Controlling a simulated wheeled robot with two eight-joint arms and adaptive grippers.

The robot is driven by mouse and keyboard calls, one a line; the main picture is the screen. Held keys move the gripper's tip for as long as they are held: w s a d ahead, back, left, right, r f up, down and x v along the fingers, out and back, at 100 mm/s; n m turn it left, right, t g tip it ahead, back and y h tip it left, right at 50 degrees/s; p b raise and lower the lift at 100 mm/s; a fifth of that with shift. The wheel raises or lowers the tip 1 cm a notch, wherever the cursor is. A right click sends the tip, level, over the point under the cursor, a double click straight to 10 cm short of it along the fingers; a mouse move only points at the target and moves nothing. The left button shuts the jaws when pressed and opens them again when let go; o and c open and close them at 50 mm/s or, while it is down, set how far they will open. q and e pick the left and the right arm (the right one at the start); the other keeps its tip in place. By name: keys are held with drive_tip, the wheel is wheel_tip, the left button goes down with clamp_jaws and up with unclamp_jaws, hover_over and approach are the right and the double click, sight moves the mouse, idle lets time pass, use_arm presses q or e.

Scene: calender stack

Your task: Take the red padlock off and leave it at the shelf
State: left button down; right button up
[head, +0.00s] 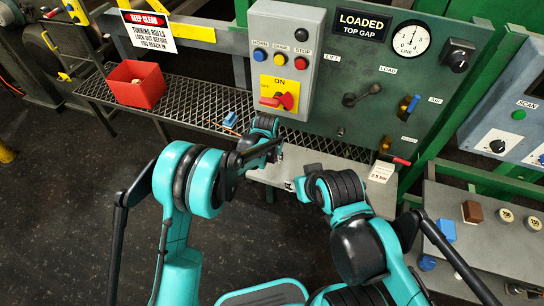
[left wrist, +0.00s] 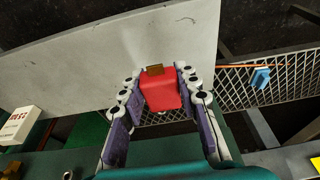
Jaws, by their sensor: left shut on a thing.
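The red padlock (left wrist: 160,92) sits between the fingers of my left gripper (left wrist: 160,95) in the left wrist view, with a brass-coloured patch at its far end. The fingers are shut on it. It overlaps the edge of a pale grey plate in that view; I cannot tell whether it touches it. In the head view my left gripper (head: 266,134) is below the yellow switch plate (head: 279,92) with its red handle, and hides the padlock. The mesh shelf (head: 195,98) runs along the panel. My right gripper (head: 305,186) is over the pale plate, its fingers unclear.
A red bin (head: 136,84) stands on the shelf's left part. A blue item (head: 230,119) lies on the mesh, also seen in the left wrist view (left wrist: 260,78). A white labelled block (head: 381,172) stands at the pale plate's right. The mesh between bin and blue item is clear.

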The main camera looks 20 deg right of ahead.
use_arm(q)
drive_tip(key=shift+a+f+b, duration=0.1)
drive_tip(key=shift+f+b, duration=2.1)
drive_tip(key=shift+f, duration=1.95)
drive_tip(key=c, duration=1)
unclamp_jaws()
drive_tip(key=shift+c, duration=0.2)
drive_tip(key=v, duration=1.2)
